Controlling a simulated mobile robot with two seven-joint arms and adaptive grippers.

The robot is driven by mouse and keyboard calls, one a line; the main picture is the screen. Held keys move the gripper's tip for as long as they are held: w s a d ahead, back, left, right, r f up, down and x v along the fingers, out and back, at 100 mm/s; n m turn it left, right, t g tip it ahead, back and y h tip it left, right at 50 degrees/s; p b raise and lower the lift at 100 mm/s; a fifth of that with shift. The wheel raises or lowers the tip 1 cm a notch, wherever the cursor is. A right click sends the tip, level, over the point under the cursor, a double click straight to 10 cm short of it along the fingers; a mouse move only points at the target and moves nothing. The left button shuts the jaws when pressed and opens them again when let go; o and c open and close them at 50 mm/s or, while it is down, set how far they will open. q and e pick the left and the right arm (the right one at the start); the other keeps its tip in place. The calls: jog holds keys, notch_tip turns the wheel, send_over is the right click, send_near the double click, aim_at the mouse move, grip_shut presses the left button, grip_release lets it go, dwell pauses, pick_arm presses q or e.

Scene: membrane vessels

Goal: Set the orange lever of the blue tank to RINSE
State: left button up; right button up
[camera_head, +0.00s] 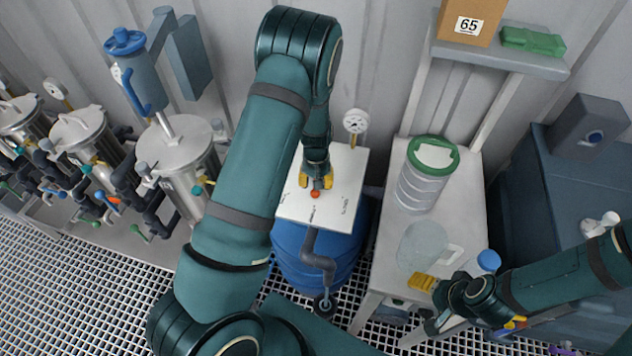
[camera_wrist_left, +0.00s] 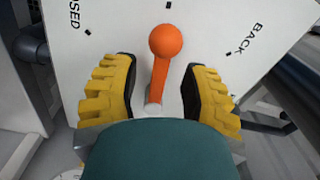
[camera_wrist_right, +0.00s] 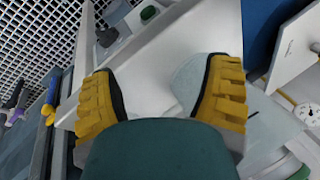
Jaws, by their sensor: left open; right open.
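The blue tank (camera_head: 318,262) stands in the middle of the head view with a white label plate (camera_head: 338,205) above it. The orange lever (camera_wrist_left: 162,80) shows in the left wrist view, its round knob towards the top, between the words "…OSED" and "BACK". In the head view only its knob (camera_head: 315,193) shows. My left gripper (camera_wrist_left: 160,85) is open, with one yellow finger on each side of the lever and a gap on both sides. The RINSE mark is not readable. My right gripper (camera_wrist_right: 165,90) is open and empty over the white bench; its fingers are partly hidden in the head view.
The bench (camera_head: 455,205) right of the tank holds a green-lidded jar (camera_head: 421,185), a clear pitcher (camera_head: 420,247) and a yellow block (camera_head: 422,282). A gauge (camera_head: 355,122) stands behind the plate. Metal vessels (camera_head: 180,160) and pipes stand at the left.

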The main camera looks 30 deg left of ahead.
pick_arm(q)
notch_tip(320, 180, up, 12)
jog(key=shift+f, duration=0.15)
jog(key=shift+s+f, duration=0.1)
dwell(0.6)
